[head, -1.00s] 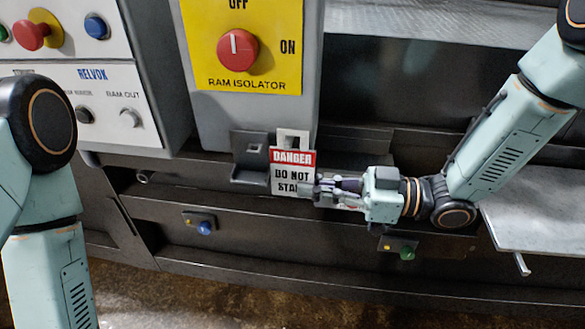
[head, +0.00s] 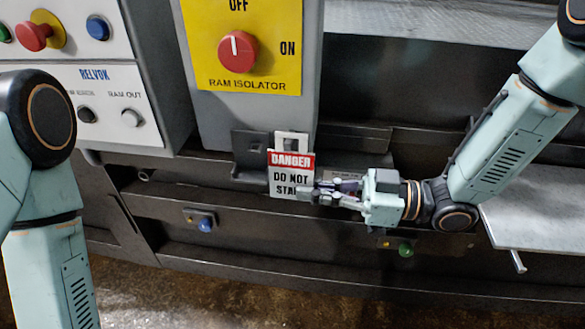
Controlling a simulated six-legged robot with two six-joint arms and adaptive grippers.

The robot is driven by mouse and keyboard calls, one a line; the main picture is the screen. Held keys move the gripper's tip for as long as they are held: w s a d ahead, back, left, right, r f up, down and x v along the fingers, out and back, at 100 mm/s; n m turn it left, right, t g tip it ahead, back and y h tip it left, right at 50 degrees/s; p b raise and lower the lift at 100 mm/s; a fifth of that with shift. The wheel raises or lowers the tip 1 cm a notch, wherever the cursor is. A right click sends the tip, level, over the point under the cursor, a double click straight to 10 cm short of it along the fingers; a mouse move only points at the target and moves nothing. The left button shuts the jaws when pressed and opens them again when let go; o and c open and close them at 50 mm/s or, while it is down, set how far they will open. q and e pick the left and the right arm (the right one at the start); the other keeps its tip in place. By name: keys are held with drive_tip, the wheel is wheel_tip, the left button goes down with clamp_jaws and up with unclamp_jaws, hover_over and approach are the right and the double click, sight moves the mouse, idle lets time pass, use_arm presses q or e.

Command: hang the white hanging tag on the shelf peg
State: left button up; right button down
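The white hanging tag (head: 291,176) carries a red DANGER band and the words DO NOT STA-. Its top has a square hole and stands in front of a dark bracket (head: 250,155) under the isolator box. My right gripper (head: 308,192) comes in from the right and is shut on the tag's lower right edge. The shelf peg is not clearly made out; I cannot tell whether it passes through the hole. My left arm (head: 40,190) shows at the left edge; its gripper is out of view.
The grey box with the yellow RAM ISOLATOR plate (head: 275,72) and its red knob (head: 238,52) stands above the tag. The white control panel (head: 110,125) is at the left. A grey metal shelf (head: 540,205) is at the right. Blue (head: 205,225) and green (head: 405,250) buttons sit below.

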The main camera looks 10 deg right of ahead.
drive_tip(key=shift+s+a+p, duration=0.15)
drive_tip(key=shift+s+a, duration=0.1)
drive_tip(key=shift+s, duration=0.65)
drive_tip(key=shift+s+a+p, duration=0.1)
drive_tip(key=shift+s+a, duration=0.15)
drive_tip(key=shift+s, duration=0.6)
drive_tip(key=shift+s+a+p, duration=0.15)
drive_tip(key=shift+s+a, duration=0.1)
drive_tip(key=shift+s, duration=0.65)
drive_tip(key=shift+s, duration=0.1)
drive_tip(key=w+d+f+m+t+h+b, duration=0.2)
drive_tip(key=d+f+m+t+h+b, duration=0.2)
drive_tip(key=f+b, duration=0.3)
drive_tip(key=w+d+f+m+t+h+b, duration=0.2)
drive_tip(key=d+f+m+t+h+b, duration=0.3)
drive_tip(key=f, duration=0.6)
drive_tip(key=shift+w+d+t+b, duration=0.3)
drive_tip(key=shift+d+t+b, duration=0.6)
drive_tip(key=shift+b, duration=0.3)
drive_tip(key=shift+f, duration=0.1)
drive_tip(key=shift+d, duration=0.1)
